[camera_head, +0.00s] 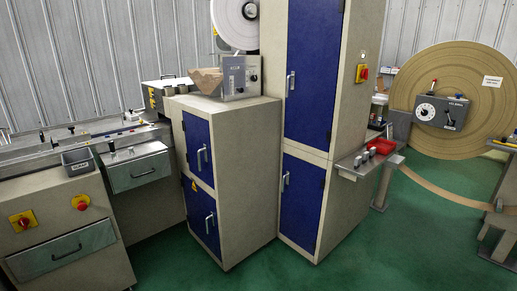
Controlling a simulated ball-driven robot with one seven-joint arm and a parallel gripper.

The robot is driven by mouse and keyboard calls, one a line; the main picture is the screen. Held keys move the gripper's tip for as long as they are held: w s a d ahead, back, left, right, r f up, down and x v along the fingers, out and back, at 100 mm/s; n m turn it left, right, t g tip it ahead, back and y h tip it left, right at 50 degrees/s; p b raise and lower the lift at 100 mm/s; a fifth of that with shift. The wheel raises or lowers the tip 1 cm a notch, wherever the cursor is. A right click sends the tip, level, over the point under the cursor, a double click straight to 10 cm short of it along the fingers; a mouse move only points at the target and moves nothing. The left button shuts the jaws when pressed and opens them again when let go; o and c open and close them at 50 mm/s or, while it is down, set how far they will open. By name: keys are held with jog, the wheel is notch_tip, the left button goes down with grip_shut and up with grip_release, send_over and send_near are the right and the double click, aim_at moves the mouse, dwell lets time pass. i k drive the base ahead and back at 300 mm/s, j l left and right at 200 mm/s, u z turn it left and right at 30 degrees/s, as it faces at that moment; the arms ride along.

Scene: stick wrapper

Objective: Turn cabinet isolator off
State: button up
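A red and yellow rotary isolator (362,73) is mounted on the beige right side of the tall cabinet (358,125), high up and near a small round fitting. The cabinet has blue doors on its front. The isolator is small here, and I cannot tell its handle position. A second red and yellow rotary switch (23,220) is on the front of the low machine at the left. My gripper is not in view.
A lower cabinet (255,165) with blue doors stands left of the tall one. A side shelf (365,161) with a red tray (382,146) juts out below the isolator. A large brown reel (478,105) stands at the right. Green floor (400,250) is open in front.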

aim_at(364, 73)
jog(key=i+j+z, duration=0.25)
jog(key=i, duration=0.3)
jog(key=i+j+z, duration=0.25)
jog(key=i, duration=0.25)
jog(key=i+j+z, duration=0.25)
jog(key=i+j, duration=0.15)
jog(key=i, duration=0.1)
